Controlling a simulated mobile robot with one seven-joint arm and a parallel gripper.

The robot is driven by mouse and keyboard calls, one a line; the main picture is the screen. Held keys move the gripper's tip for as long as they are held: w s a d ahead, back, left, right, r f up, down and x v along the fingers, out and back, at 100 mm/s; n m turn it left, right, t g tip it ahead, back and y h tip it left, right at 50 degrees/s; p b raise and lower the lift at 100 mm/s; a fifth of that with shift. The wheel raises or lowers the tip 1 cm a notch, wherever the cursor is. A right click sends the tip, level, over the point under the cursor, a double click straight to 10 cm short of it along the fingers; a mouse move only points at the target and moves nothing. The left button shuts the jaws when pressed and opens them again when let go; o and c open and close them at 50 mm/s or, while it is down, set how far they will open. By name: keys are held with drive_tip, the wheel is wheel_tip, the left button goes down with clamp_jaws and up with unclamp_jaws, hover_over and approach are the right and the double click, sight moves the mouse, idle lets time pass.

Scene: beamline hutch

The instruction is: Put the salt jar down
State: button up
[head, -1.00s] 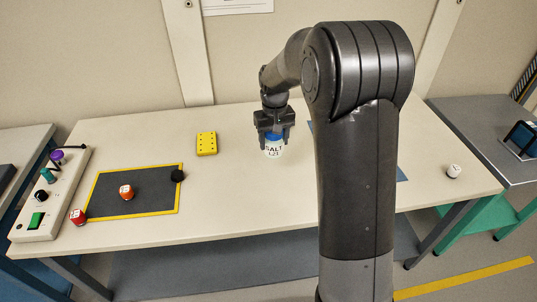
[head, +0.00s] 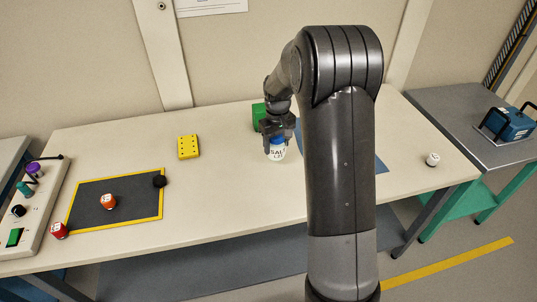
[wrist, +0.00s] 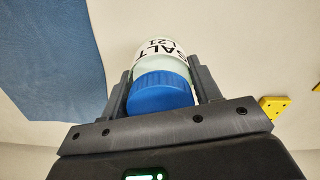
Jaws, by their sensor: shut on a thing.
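The salt jar (head: 277,152) is white with a blue lid and a label reading SALT. It is upright at the middle of the cream table (head: 222,190). My gripper (head: 277,137) is shut on it from above, with a finger on each side. In the wrist view the blue lid (wrist: 160,92) sits between the two fingers (wrist: 160,95), and the label shows beyond it. I cannot tell whether the jar's base touches the table.
A green block (head: 259,115) stands behind my gripper. A blue mat (head: 381,163) lies to the right, partly behind my arm. A yellow block (head: 188,147) and a dark yellow-edged mat (head: 90,200) are at left. A small white jar (head: 432,160) stands far right.

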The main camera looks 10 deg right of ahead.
drive_tip(key=shift+w+a+f, duration=0.4)
drive_tip(key=shift+a+f, duration=0.05)
drive_tip(key=shift+a, duration=0.15)
drive_tip(key=shift+w+a+f, duration=0.35)
drive_tip(key=shift+a+f, duration=0.05)
drive_tip(key=shift+a, duration=0.15)
drive_tip(key=shift+f, duration=2)
drive_tip(key=o, duration=1.2)
drive_tip(key=shift+f, duration=0.15)
